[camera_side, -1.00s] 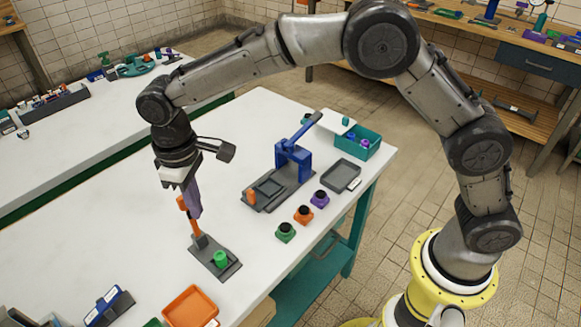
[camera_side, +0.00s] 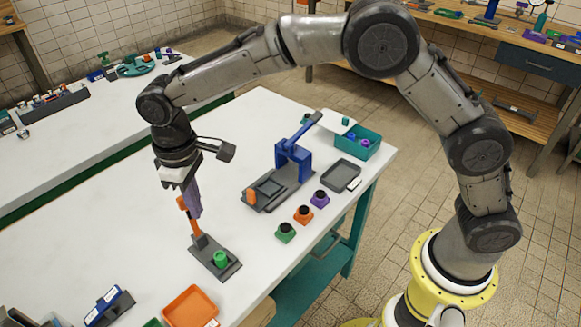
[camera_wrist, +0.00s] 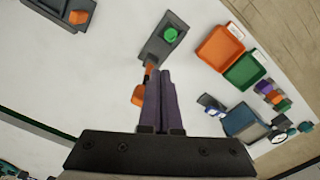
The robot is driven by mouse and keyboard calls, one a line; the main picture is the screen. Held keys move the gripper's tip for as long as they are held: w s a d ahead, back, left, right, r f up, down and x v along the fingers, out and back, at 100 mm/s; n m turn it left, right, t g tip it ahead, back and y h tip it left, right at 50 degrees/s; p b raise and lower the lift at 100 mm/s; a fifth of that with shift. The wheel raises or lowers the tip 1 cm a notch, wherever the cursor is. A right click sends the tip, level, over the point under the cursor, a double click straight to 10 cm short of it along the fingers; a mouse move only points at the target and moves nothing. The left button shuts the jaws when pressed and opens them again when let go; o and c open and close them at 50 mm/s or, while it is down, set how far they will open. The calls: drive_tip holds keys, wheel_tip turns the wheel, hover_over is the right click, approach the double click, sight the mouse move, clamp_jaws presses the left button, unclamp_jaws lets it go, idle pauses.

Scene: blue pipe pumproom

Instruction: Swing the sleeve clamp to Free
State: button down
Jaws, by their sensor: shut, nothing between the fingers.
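The sleeve clamp has a dark grey base plate (camera_side: 229,270) with a green cylinder (camera_side: 221,258) on it and an upright orange lever (camera_side: 189,219) at its far end. In the wrist view the base (camera_wrist: 152,49), the green cylinder (camera_wrist: 170,34) and the orange lever (camera_wrist: 138,95) also show. My gripper (camera_side: 196,214) has purple fingers pointing down, shut with nothing between them. The fingers are right beside the upper part of the lever; I cannot tell whether they touch it. In the wrist view my fingertips (camera_wrist: 160,72) partly cover the lever.
A blue press (camera_side: 292,162) stands behind to the right. Orange, green and purple buttons (camera_side: 303,215) line the table's right side. An orange tray (camera_side: 190,307) lies in front, near a blue-and-grey holder (camera_side: 108,306). The white table (camera_side: 100,240) is clear to the left.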

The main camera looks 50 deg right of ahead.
drive_tip(key=r, duration=0.1)
drive_tip(key=s+r, duration=0.1)
drive_tip(key=r, duration=0.1)
drive_tip(key=shift+s, duration=0.1)
idle(2.4)
